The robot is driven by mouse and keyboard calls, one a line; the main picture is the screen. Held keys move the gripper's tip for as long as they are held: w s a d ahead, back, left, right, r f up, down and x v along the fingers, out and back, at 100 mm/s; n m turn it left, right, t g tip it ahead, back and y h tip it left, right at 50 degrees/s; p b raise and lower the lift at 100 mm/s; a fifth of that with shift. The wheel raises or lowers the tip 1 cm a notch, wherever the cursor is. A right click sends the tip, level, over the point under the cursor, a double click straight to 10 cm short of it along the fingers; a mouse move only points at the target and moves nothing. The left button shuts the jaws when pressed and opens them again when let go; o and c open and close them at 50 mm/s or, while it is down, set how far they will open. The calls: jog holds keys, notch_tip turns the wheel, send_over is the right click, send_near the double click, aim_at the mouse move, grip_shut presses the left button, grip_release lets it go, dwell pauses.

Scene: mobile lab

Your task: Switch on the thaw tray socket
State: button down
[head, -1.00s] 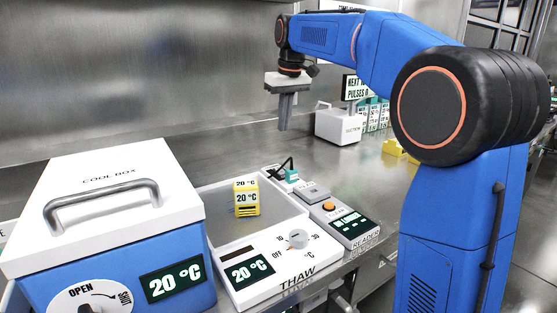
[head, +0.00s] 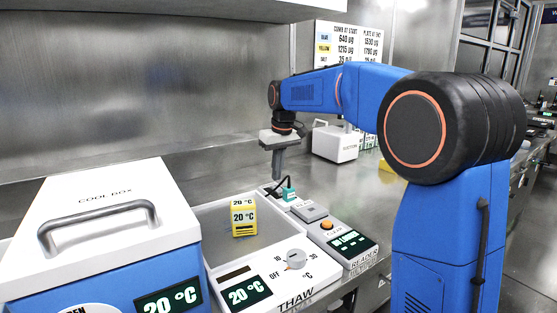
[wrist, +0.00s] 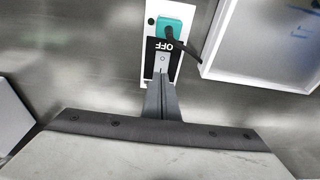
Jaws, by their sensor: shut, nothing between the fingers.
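The label by the switch reads OFF. In the head view the teal plug (head: 289,194) stands behind the thaw tray (head: 222,277), and my gripper partly covers the socket. My gripper (head: 277,178) is shut and empty, pointing down over the socket. In the wrist view its closed fingertips (wrist: 161,82) overlap the near end of the switch; whether they touch it I cannot tell.
The cool box (head: 85,210) stands at left. The reader (head: 350,242) lies right of the tray. A white device (head: 335,143) stands farther back. A black cord runs from the plug.

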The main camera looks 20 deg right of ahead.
aim_at(275, 186)
jog(key=shift+w+f, duration=0.2)
jog(key=shift+f, duration=1.05)
jog(key=shift+w+a, duration=0.1)
jog(key=shift+f, duration=0.25)
jog(key=shift+g, duration=0.3)
jog(key=shift+s+d+r, duration=0.1)
jog(key=shift+s+d, duration=0.15)
jog(key=shift+s, duration=0.5)
